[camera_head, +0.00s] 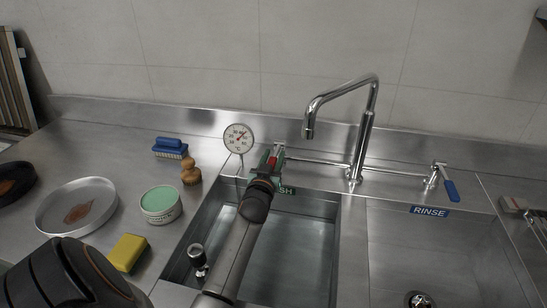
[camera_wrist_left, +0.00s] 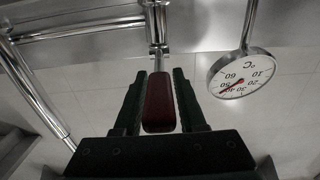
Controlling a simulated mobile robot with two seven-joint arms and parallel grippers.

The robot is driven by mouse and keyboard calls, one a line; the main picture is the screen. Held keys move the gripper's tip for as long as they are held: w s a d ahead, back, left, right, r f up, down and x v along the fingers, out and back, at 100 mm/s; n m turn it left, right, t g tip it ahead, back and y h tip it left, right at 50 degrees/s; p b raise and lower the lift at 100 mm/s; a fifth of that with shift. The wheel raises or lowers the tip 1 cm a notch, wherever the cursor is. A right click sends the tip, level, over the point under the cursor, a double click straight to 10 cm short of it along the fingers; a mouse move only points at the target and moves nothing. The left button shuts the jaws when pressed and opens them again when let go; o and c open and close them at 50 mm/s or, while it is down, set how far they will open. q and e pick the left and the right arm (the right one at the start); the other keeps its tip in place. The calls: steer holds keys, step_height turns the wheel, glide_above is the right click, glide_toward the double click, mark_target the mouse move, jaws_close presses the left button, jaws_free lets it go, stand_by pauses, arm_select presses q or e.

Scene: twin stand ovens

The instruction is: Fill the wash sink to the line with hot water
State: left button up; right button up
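The wash sink (camera_head: 327,207) is the left basin, with a green label partly hidden by my left arm. Its floor looks smooth and grey; I cannot make out a fill line or water level. The chrome faucet (camera_head: 366,125) has its spout tip above the wash sink, with no stream visible. My left gripper (camera_head: 273,160) is at the red-handled tap (camera_wrist_left: 159,102) behind the wash sink. In the left wrist view the red handle lies between the two fingers (camera_wrist_left: 160,95), close to both; contact is unclear. A dial thermometer (camera_head: 238,138) stands beside it. My right gripper is not visible.
The rinse sink (camera_head: 380,245) is on the right, with a blue-handled tap (camera_head: 449,188) behind it. A black-topped knob (camera_head: 197,256) stands at the wash sink's left side. A yellow sponge (camera_head: 127,252), green-topped tin (camera_head: 160,203), brushes (camera_head: 170,148) and metal pan (camera_head: 77,205) occupy the left counter.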

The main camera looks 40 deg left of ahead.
arm_select(q)
jaws_close()
stand_by(1.0)
